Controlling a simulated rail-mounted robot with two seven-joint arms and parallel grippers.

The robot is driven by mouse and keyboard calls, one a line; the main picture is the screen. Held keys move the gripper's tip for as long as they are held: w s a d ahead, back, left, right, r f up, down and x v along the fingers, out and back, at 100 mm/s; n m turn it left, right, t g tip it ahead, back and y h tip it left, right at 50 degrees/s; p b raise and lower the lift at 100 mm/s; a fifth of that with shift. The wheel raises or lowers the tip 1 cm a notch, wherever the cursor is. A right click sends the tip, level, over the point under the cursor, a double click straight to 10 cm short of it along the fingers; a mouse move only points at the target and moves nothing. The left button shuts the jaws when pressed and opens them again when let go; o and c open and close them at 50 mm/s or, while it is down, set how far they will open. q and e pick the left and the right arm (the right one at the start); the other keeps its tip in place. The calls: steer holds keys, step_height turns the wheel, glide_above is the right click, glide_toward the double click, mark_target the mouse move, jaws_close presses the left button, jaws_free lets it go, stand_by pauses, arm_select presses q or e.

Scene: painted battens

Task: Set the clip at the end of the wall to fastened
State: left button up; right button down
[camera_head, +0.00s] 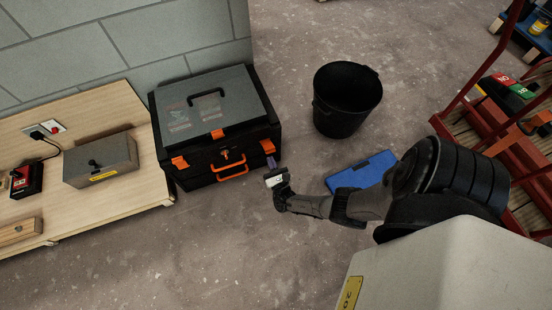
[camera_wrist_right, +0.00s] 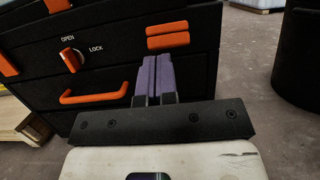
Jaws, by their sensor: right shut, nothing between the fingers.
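A black toolbox (camera_head: 215,130) with a grey lid stands on the floor beside the end of the grey block wall (camera_head: 160,45). Its front has an orange clip near the left (camera_head: 179,162) and another near the right, which shows in the wrist view as two orange bars one above the other (camera_wrist_right: 168,36). I cannot tell whether either clip is fastened. My right gripper (camera_head: 271,163) is shut and empty, its purple fingertips (camera_wrist_right: 158,60) just in front of the toolbox, below the right clip; contact is unclear. My left gripper is out of view.
The toolbox front also has an orange knob (camera_wrist_right: 70,60) marked OPEN and LOCK, and an orange handle (camera_wrist_right: 95,92). A wooden bench (camera_head: 120,195) is left, a black bucket (camera_head: 345,100) right. A blue case (camera_head: 360,172) lies by my right arm. Floor in front is clear.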

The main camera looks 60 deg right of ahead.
steer(key=shift+w+d+r, duration=0.25)
steer(key=shift+w, duration=0.05)
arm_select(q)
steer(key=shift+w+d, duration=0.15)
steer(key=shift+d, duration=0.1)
arm_select(e)
steer(key=shift+s+a+f, duration=0.1)
steer(key=shift+s+a, duration=0.1)
steer(key=shift+s, duration=0.1)
